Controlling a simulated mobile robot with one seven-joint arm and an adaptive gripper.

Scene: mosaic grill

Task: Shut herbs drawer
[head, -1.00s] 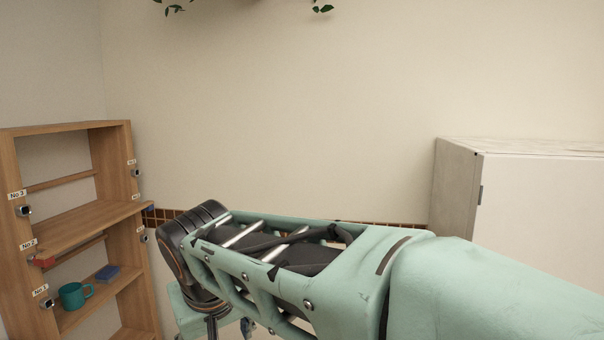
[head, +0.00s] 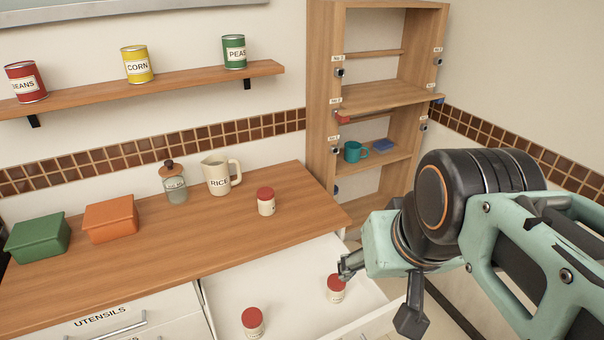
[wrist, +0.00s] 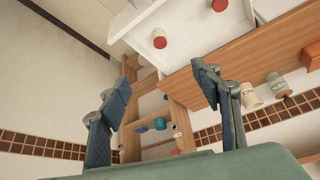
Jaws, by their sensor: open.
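A white drawer (head: 285,278) stands pulled out below the right end of the wooden counter. I take it as the herbs drawer, but its label is out of sight. Two red-lidded jars stand in it, one near the front left (head: 252,322) and one farther right (head: 335,289). The open drawer also shows at the top of the wrist view (wrist: 190,35). My gripper (wrist: 160,80) is open, with nothing between its fingers. In the head view it appears over the drawer's right part, partly overlapping the right jar; the gap to the drawer is hard to judge.
The counter (head: 130,262) holds a red-lidded jar (head: 266,201), a rice jug (head: 218,175), a glass jar and two boxes. A shut utensils drawer (head: 115,320) is at left. A wooden shelf unit (head: 318,80) stands behind, right of the counter.

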